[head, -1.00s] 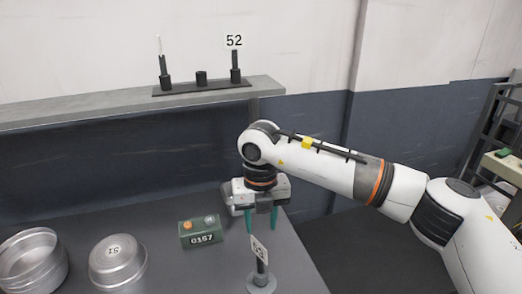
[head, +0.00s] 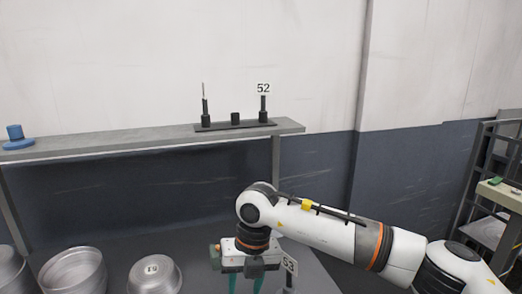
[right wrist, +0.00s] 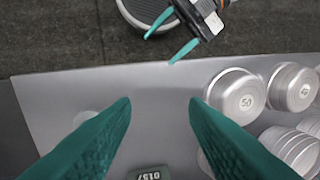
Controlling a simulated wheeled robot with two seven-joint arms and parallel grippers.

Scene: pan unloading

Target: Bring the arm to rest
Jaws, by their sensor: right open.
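My right gripper (head: 245,284) hangs pointing down over the grey table, its lower ends cut off by the frame edge. Its two teal fingers (right wrist: 160,102) are wide apart in the right wrist view, with nothing between them. A green box (right wrist: 150,174) marked 0157 lies on the table beyond the fingers; in the head view it is mostly hidden behind the gripper. My left gripper (right wrist: 172,38) shows at the top of the right wrist view, off the table edge, its teal fingers apart and empty.
Several metal pans (head: 155,275) stand on the table (right wrist: 70,85) at left in the head view. A label stand (head: 289,267) marked 53 is close beside my right gripper. Behind is a shelf (head: 120,143) with a black post rack (head: 235,122) marked 52 and a blue item (head: 16,138).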

